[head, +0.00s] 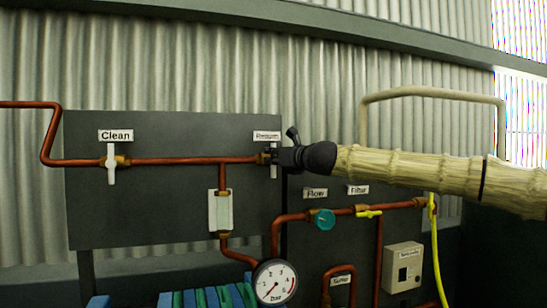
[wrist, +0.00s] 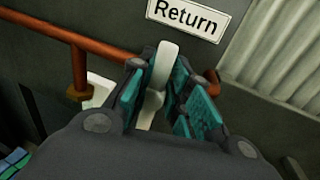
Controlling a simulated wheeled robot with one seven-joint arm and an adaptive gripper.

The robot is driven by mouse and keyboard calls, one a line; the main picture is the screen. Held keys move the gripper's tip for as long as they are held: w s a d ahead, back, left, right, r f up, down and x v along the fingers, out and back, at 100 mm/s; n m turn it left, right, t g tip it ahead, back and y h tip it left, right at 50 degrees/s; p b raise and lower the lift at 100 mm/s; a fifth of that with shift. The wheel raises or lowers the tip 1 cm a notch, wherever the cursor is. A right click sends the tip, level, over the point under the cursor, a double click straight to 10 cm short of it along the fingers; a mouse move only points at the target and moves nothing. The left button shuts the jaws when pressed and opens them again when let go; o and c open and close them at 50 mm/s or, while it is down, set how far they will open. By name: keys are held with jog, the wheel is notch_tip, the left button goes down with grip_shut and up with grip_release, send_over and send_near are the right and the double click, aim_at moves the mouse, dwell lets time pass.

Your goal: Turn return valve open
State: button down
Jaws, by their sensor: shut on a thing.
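The return valve has a white lever handle (wrist: 160,75), which stands roughly upright between my finger pads in the wrist view. In the head view the handle (head: 274,161) shows as a thin vertical white strip on the copper pipe. The "Return" label (wrist: 188,15) is just above it. My gripper (wrist: 158,95) has teal pads on both sides of the handle and is shut on it. In the head view my gripper (head: 281,158) reaches in from the right and hides part of the valve.
The clean valve (head: 111,163) has a vertical white handle at left. Below are a pressure gauge (head: 274,283), a teal flow knob (head: 324,219), a yellow filter handle (head: 369,213) and a grey switch box (head: 402,267). A yellow hose (head: 436,255) hangs at right.

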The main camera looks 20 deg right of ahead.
jog(key=shift+a+r+p, duration=0.15)
jog(key=shift+p, duration=0.35)
jog(key=shift+a+r+n+p, duration=0.1)
jog(key=shift+n+p, duration=0.6)
jog(key=shift+p, duration=0.05)
jog(key=n+p, duration=0.2)
jog(key=p, duration=0.1)
jog(key=shift+a+g+h, duration=0.2)
jog(key=shift+g+h, duration=0.1)
jog(key=shift+g, duration=0.1)
jog(key=shift+s+a+f+n+g+h+p, duration=0.1)
jog(key=shift+a+f+n+g+h+p, duration=0.3)
jog(key=shift+n+p, duration=1.3)
jog(key=shift+s+f+n+g+h+p, duration=0.15)
jog(key=shift+f+n+h+p, duration=0.35)
jog(key=shift+n+h+p, duration=1.1)
jog(key=shift+w+a+f+n+g+p, duration=0.1)
jog(key=shift+a+f+n+g+p, duration=0.25)
jog(key=shift+n+p, duration=1.45)
jog(key=shift+d+f+n+b, duration=0.2)
jog(key=shift+f+n+b, duration=0.05)
jog(key=shift+n+b, duration=0.5)
jog(key=c, duration=1.4)
grip_release()
jog(key=shift+s+r, duration=0.1)
jog(key=shift+w+r, duration=0.1)
jog(key=shift+w, duration=0.1)
